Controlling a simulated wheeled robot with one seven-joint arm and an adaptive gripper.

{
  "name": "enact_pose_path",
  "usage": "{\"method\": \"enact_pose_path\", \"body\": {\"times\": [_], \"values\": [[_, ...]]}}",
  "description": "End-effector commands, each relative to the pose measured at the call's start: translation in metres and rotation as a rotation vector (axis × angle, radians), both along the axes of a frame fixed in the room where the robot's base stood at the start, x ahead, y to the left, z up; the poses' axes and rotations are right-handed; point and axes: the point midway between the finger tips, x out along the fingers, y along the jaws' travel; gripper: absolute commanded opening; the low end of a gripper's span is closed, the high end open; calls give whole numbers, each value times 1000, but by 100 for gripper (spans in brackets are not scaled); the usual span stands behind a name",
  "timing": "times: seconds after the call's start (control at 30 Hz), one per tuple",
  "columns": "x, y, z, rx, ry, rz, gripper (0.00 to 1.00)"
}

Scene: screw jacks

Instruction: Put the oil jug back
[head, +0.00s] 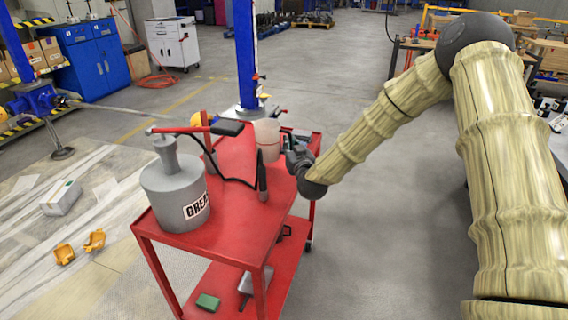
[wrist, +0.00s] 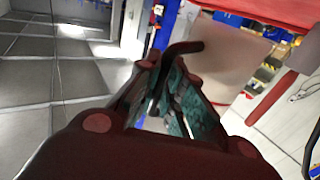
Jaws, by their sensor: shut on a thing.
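The oil jug (head: 266,132) is a pale, pinkish, translucent vessel at the far end of the red cart's top (head: 243,185). It looks upright; I cannot tell whether its base touches the cart. In the wrist view the jug (wrist: 228,55) lies just past the fingertips, with a dark curved handle (wrist: 184,47) reaching between them. My gripper (head: 290,148) is at the jug's right side, shut on it, apparently by the handle. The fingers with teal pads also show in the wrist view (wrist: 172,85). The exact contact is partly hidden.
A grey grease bucket (head: 172,190) with a red-levered pump and black hose stands on the cart's near left. The hose's dark nozzle (head: 262,178) stands close in front of the jug. A blue post (head: 246,55) rises behind the cart. The floor right of the cart is clear.

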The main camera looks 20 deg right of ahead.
Motion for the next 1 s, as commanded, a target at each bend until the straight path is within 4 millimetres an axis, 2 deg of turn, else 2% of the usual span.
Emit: {"method": "enact_pose_path", "body": {"times": [0.13, 0.43, 0.73, 1.0], "values": [[1, 1, -15, 1, -1, 1, 0], [1, 3, -29, 1, -1, 3, 0], [2, 4, -60, 1, -1, 4, 0], [2, 4, -62, 1, -2, 4, 0]]}}
